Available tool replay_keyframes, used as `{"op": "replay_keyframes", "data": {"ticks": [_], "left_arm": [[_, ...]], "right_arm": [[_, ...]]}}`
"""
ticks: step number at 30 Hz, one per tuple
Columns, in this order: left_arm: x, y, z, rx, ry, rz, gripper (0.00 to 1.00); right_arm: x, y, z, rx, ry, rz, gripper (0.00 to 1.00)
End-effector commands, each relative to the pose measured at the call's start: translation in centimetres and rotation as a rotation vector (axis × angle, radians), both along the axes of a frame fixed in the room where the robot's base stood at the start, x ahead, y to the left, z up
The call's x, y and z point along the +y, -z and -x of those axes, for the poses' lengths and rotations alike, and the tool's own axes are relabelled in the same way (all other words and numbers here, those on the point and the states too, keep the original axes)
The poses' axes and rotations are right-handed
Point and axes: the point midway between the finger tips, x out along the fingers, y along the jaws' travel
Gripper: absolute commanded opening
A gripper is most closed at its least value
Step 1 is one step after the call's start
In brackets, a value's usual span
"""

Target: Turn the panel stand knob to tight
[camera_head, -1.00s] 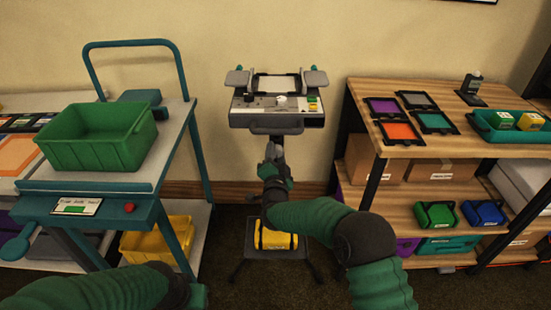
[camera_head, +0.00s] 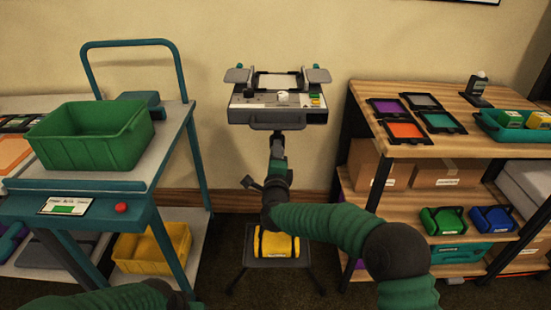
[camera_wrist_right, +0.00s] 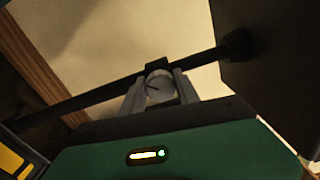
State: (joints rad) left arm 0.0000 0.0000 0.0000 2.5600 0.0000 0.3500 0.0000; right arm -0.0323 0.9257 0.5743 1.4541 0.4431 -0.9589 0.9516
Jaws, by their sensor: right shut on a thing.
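The panel stand (camera_head: 278,116) stands against the wall, its control panel on top and its post going down behind my right arm. In the right wrist view the dark post (camera_wrist_right: 90,94) crosses diagonally, and a round grey knob (camera_wrist_right: 158,88) with a dark line on its face sits on it. My right gripper (camera_wrist_right: 157,94) has a finger on each side of this knob and is shut on it. In the head view my right gripper (camera_head: 277,148) is just below the panel; the knob is hidden there. My left arm shows at the bottom left, its gripper out of view.
A cart with a green crate (camera_head: 92,146) stands left. A wooden shelf (camera_head: 400,152) with frames and boxes stands right, close to my right arm. The panel has a white dial (camera_head: 281,97).

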Motion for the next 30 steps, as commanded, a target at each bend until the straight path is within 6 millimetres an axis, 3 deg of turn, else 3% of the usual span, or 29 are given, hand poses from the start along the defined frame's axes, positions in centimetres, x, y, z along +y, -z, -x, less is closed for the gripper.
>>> {"op": "replay_keyframes", "data": {"ticks": [1,21,22,26,30], "left_arm": [[0.0,0.38,-0.01,0.0,0.0,0.0,0.36],[0.0,0.72,0.01,0.0,0.0,0.0,0.36],[0.0,0.72,0.01,0.0,0.0,0.0,0.36],[0.0,0.72,0.01,0.0,0.0,0.0,0.36],[0.0,0.7,0.0,0.0,0.0,0.0,0.36]], "right_arm": [[-0.21,0.73,0.03,0.009,0.003,-0.017,0.0],[-0.2,0.87,0.06,0.016,0.003,-0.082,0.0],[-0.2,0.88,0.06,0.017,0.003,-0.082,0.4],[-0.18,0.75,0.05,0.014,0.003,-0.082,0.57],[-0.09,0.5,0.05,0.009,0.002,-0.081,0.59]]}}
